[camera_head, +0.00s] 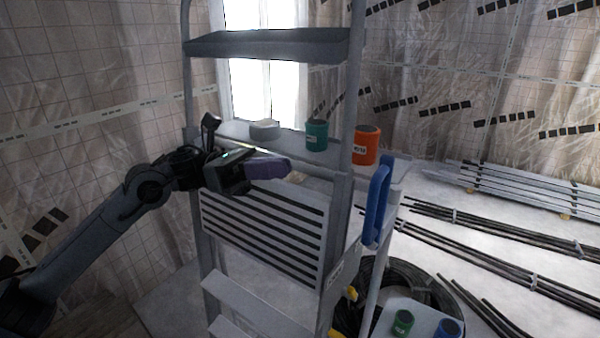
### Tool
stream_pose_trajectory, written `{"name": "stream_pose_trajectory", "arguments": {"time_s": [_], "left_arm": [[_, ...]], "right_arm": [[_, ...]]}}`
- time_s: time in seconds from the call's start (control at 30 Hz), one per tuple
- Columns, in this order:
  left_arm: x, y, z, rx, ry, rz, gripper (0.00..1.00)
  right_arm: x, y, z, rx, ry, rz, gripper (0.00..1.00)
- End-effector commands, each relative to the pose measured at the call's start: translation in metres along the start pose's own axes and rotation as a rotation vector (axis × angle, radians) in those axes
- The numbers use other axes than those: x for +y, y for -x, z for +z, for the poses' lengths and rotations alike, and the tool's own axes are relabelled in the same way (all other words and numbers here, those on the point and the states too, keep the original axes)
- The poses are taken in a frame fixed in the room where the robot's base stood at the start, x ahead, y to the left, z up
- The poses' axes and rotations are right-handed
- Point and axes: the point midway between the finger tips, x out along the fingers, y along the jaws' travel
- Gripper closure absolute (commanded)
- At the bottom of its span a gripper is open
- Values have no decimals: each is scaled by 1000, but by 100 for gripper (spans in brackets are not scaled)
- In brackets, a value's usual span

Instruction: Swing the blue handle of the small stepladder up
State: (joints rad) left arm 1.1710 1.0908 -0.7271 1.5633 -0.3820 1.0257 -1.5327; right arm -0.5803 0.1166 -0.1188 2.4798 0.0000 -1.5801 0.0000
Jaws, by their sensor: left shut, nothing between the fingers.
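The small grey stepladder (338,225) stands in the middle of the view. Its blue handle (377,204) is upright along the right side, beside the shelf. My left gripper (283,167) reaches in from the left, in front of the ladder's shelf and above the slatted panel (262,235). It is shut and empty, pointing right, and clearly apart from the blue handle. My right gripper is not in view.
On the shelf are a grey roll (265,130), a teal can (316,135) and an orange can (366,145). A green can (403,322) and a blue can (448,328) stand low at right, near coiled black cable (434,291). Rods (500,239) lie on the floor.

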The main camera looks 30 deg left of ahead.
Motion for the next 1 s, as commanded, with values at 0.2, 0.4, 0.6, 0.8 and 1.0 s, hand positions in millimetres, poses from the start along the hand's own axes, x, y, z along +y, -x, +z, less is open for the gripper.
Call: {"name": "stream_pose_trajectory", "arguments": {"time_s": [0.2, 0.4, 0.6, 0.8, 1.0], "left_arm": [[0, 15, 3, 0, 1, 2, 100], [0, 17, 3, 0, 1, 2, 100], [0, 17, 3, 0, 1, 2, 100], [3, 18, -5, 2, 16, 5, 100], [15, 18, -70, 2, 142, 4, 100]], "right_arm": [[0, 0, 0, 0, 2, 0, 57], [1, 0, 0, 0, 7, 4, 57], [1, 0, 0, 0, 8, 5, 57], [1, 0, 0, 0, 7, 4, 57], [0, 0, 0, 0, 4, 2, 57]]}}
